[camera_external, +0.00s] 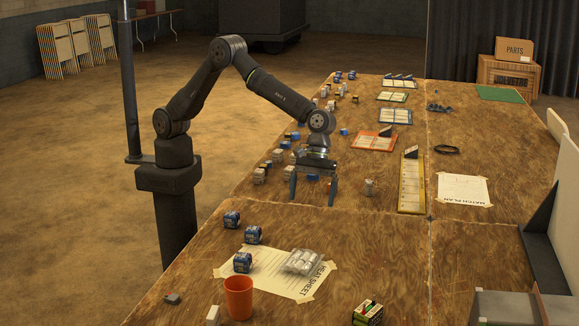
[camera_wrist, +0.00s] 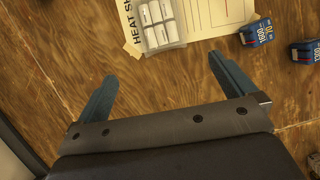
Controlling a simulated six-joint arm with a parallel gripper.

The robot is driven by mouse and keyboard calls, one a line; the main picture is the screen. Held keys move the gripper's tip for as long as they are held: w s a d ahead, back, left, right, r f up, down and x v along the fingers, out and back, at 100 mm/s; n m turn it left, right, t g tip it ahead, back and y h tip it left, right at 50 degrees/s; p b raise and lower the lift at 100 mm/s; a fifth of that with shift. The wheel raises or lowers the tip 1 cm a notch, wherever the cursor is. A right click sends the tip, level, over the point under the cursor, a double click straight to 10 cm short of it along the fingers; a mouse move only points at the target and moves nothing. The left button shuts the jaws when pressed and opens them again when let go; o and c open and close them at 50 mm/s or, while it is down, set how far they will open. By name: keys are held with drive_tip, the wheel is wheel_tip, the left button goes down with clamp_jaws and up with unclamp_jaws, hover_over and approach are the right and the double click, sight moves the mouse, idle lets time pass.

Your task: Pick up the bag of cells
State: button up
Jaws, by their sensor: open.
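The bag of cells (camera_external: 303,261) is a clear bag with several white cells. It lies on the heat sheet (camera_external: 262,282) on the near part of the table. In the wrist view the bag (camera_wrist: 159,22) is at the top, partly cut off by the frame edge, beyond my fingertips. My gripper (camera_external: 313,204) points down above the table, farther back than the bag and apart from it. In the wrist view my gripper (camera_wrist: 162,68) has its two fingers wide apart with only bare wood between them.
An orange cup (camera_external: 239,298) stands at the sheet's near left. Blue battery packs (camera_external: 243,262) sit left of the bag; two (camera_wrist: 256,32) show at right in the wrist view. A green-and-black box (camera_external: 368,312) is at the near edge. Wood right of the bag is clear.

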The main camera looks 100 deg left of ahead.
hover_over(302, 257)
drive_tip(key=a, duration=0.2)
drive_tip(key=f, duration=1)
drive_tip(key=shift+s+a+f, duration=0.2)
drive_tip(key=shift+f, duration=0.2)
drive_tip(key=shift+w+x, duration=0.15)
drive_tip(key=shift+x, duration=1.25)
drive_tip(key=shift+w+x, duration=0.2)
drive_tip(key=shift+x, duration=1.2)
drive_tip(key=c, duration=1.2)
drive_tip(key=shift+c, duration=0.4)
drive_tip(key=shift+r, duration=0.2)
